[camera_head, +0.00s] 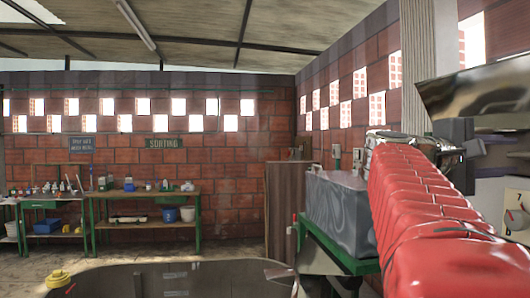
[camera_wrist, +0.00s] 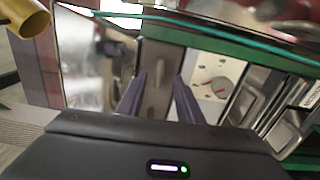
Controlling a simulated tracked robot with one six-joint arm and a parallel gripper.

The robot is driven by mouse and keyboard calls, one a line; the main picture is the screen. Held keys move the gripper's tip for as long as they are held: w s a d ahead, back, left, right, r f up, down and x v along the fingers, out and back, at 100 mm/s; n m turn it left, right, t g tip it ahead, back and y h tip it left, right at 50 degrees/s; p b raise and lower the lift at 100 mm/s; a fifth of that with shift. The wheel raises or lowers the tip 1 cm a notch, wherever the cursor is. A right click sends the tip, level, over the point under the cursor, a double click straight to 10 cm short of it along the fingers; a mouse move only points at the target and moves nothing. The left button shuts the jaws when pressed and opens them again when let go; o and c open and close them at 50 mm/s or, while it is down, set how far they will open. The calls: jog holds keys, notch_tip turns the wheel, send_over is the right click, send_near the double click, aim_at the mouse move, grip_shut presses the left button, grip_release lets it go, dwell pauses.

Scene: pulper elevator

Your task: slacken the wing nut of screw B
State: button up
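In the wrist view my gripper (camera_wrist: 159,76) shows two dark purple fingers standing apart, with a gap between them. A grey-brown upright metal strip (camera_wrist: 155,98) shows in that gap, with a small elongated piece on it. I cannot tell whether this piece is the wing nut of screw B, or whether a finger touches it. No wing nut is clearly recognisable in either view. In the head view my red-sleeved arm reaches away on the right, and its far end is partly hidden against dark parts below a shiny metal sheet (camera_head: 478,92).
A white panel with a red-pointer dial (camera_wrist: 221,87) lies right of the fingers. A brass cylinder (camera_wrist: 24,17) is at upper left. In the head view, a grey metal box (camera_head: 340,208) stands left of my arm on a green frame. Workbenches (camera_head: 150,197) line the far wall.

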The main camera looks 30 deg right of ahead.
aim_at(522, 156)
jog(key=shift+x, duration=2.5)
jog(key=shift+c, duration=0.4)
jog(key=shift+f, duration=0.1)
grip_shut()
